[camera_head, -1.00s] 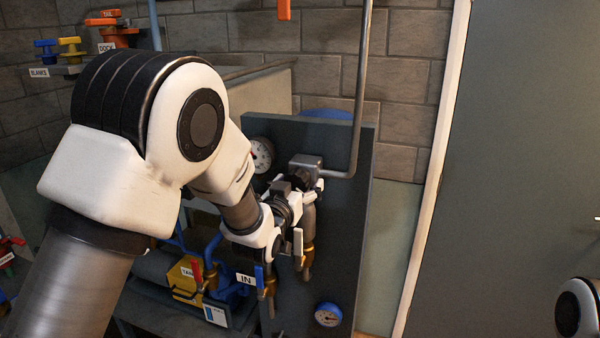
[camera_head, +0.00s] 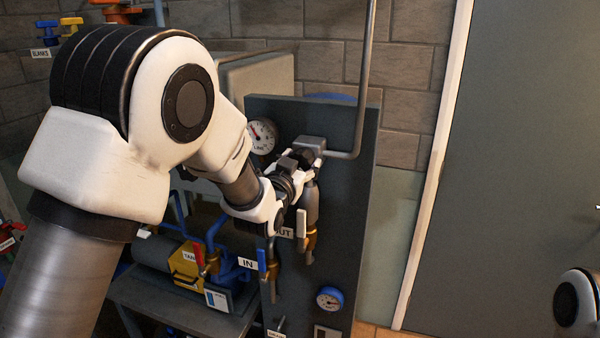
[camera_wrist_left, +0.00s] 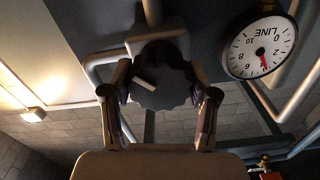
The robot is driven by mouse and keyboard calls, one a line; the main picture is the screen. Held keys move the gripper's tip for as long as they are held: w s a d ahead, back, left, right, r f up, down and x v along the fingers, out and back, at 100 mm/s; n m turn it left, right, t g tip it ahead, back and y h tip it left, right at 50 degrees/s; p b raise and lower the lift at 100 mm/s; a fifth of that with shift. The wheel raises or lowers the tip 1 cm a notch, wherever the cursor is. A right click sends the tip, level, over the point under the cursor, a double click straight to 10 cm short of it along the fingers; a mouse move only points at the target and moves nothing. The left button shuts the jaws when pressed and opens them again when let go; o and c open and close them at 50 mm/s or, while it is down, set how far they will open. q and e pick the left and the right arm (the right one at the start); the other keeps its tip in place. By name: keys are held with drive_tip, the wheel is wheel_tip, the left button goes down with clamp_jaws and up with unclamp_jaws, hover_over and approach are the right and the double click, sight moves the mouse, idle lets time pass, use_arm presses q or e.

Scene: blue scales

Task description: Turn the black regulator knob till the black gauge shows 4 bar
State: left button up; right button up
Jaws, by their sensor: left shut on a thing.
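The black regulator knob (camera_wrist_left: 162,82), scalloped with a pale mark on its face, fills the middle of the left wrist view. My left gripper (camera_wrist_left: 160,88) has one finger on each side of it and is shut on it. In the head view my left gripper (camera_head: 301,164) is at the knob below the grey regulator block (camera_head: 311,143); the fingers hide part of the knob. The black-rimmed gauge marked LINE (camera_head: 263,137) is left of the regulator. In the left wrist view this gauge (camera_wrist_left: 260,48) appears upside down, its red needle between 4 and 6, seemingly nearer 4.
A blue-rimmed gauge (camera_head: 330,299) sits low on the grey panel (camera_head: 345,220). A blue-handled valve (camera_head: 262,258) and a white-handled valve (camera_head: 302,222) are below my left gripper. A grey pipe (camera_head: 364,80) rises right of the regulator. My right gripper is out of view.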

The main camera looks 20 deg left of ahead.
use_arm(q)
drive_tip(key=o, duration=1.2)
drive_tip(key=shift+w, duration=0.1)
drive_tip(key=shift+c, duration=0.2)
drive_tip(key=s, duration=1.2)
drive_tip(key=shift+a, duration=0.2)
drive_tip(key=shift+f, duration=0.1)
